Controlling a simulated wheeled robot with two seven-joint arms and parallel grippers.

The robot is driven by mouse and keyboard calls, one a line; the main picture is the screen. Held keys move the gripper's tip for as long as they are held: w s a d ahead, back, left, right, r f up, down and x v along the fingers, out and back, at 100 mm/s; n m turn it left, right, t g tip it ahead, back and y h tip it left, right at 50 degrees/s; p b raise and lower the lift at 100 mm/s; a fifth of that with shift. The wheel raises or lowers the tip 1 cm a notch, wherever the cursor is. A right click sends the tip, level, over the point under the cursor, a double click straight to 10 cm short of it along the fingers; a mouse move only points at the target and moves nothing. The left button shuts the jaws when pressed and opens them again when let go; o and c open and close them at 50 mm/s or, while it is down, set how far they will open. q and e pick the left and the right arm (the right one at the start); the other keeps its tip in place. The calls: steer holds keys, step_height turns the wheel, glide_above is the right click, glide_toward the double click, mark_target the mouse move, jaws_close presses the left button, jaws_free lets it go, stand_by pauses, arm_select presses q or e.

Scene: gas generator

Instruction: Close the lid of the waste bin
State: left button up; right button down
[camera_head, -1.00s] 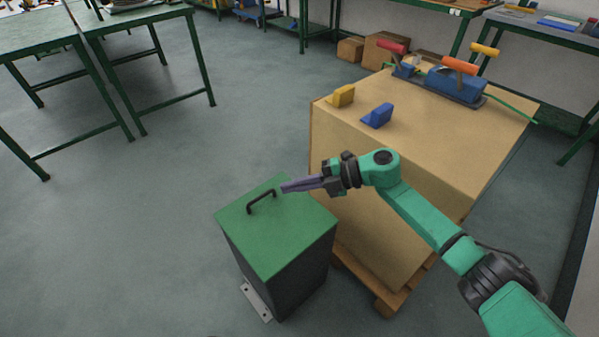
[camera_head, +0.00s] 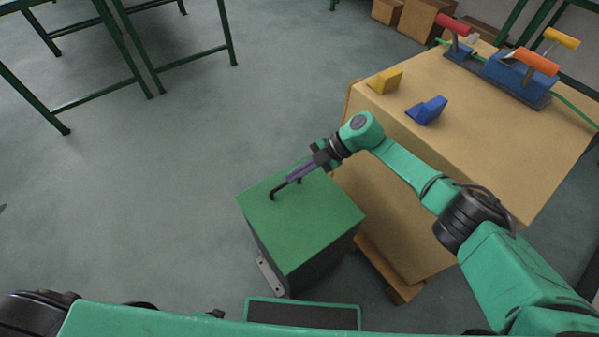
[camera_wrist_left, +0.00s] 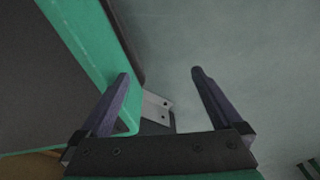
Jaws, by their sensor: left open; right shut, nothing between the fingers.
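The waste bin has a dark body and a flat green lid (camera_head: 315,225) with a black handle (camera_head: 274,194). The lid lies level on the body with no visible gap. My right gripper (camera_head: 290,180) is shut and empty, over the lid at the handle; its fingers overlap the handle's far part, and I cannot tell whether they touch it. My left gripper (camera_wrist_left: 160,74) is open and empty in the left wrist view, with a pale metal plate (camera_wrist_left: 157,109) with holes beyond its fingers. A similar plate (camera_head: 268,273) is at the bin's foot in the head view.
A large tan box (camera_head: 475,120) on a wooden pallet stands right of the bin, carrying a yellow block (camera_head: 385,81), a blue block (camera_head: 427,110) and handled blue tools. Green-legged tables (camera_head: 175,45) stand far left. The floor left of the bin is clear.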

mark_target(284, 184)
steer(key=f+b, duration=0.1)
steer(key=w+f+b, duration=0.1)
steer(key=f+b, duration=0.1)
steer(key=shift+w+a+g+h, duration=0.3)
steer(key=shift+a, duration=0.1)
arm_select(q)
steer(key=w+d+b, duration=0.2)
steer(key=w, duration=0.7)
arm_select(e)
steer(key=shift+w+a+f, duration=0.1)
steer(key=shift+f, duration=0.25)
steer(key=f+b, duration=0.1)
steer(key=w+f+b, duration=0.1)
steer(key=shift+a+m+b, duration=0.3)
steer(key=shift+a+b, duration=0.1)
steer(key=shift+s, duration=0.1)
arm_select(q)
steer(key=w+d+r, duration=0.1)
steer(key=w+r, duration=0.5)
steer(key=r, duration=0.3)
steer(key=shift+w+d+r+n+t, duration=0.2)
steer(key=shift+d+n+t, duration=0.1)
steer(key=shift+d, duration=0.1)
arm_select(e)
steer(key=shift+f, duration=0.1)
